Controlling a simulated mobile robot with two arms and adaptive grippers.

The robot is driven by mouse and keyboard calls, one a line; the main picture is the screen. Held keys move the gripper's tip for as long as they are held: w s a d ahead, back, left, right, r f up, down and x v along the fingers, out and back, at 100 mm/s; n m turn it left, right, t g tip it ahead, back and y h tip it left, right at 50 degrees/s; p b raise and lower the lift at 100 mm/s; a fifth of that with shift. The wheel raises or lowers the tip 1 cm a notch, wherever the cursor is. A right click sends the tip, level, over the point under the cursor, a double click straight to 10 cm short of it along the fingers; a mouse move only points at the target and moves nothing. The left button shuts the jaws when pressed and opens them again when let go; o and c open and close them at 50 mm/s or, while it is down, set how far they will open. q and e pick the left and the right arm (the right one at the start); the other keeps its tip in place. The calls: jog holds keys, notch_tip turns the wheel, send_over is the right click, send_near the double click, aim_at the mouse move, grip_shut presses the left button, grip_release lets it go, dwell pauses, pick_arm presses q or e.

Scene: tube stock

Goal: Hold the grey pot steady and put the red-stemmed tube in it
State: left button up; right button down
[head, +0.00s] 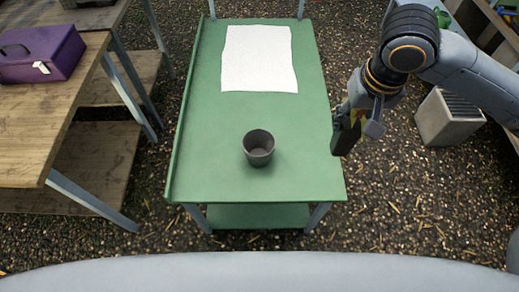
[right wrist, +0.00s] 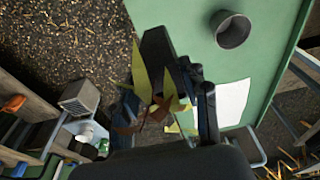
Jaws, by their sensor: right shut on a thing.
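The grey pot (head: 259,158) stands upright on the near part of the green table, and its inside looks empty. It also shows in the right wrist view (right wrist: 235,40). My right gripper (head: 360,122) is shut on a dark tube (head: 346,138) with yellow-green and brownish leaves. It holds the tube, tilted, at the table's right edge, apart from the pot. In the right wrist view the leaves hide much of the grip, and the stem's colour is hard to make out. My left gripper is not in view, and nothing holds the pot.
A white sheet (head: 259,58) lies on the far part of the green table (head: 205,140). The tabletop around the pot is clear. A purple case (head: 45,55) sits on a wooden bench at the left. A grey ribbed box (head: 447,118) stands on the gravel at the right.

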jog(key=shift+d+r, duration=0.1)
jog(key=shift+r, duration=0.3)
jog(key=shift+w, duration=0.1)
jog(key=w+a+f, duration=0.4)
jog(key=w+a, duration=0.1)
jog(key=a, duration=0.4)
jog(key=w+a+f, duration=0.4)
jog(key=w+a, duration=0.1)
jog(key=a, duration=0.5)
jog(key=shift+f, duration=0.3)
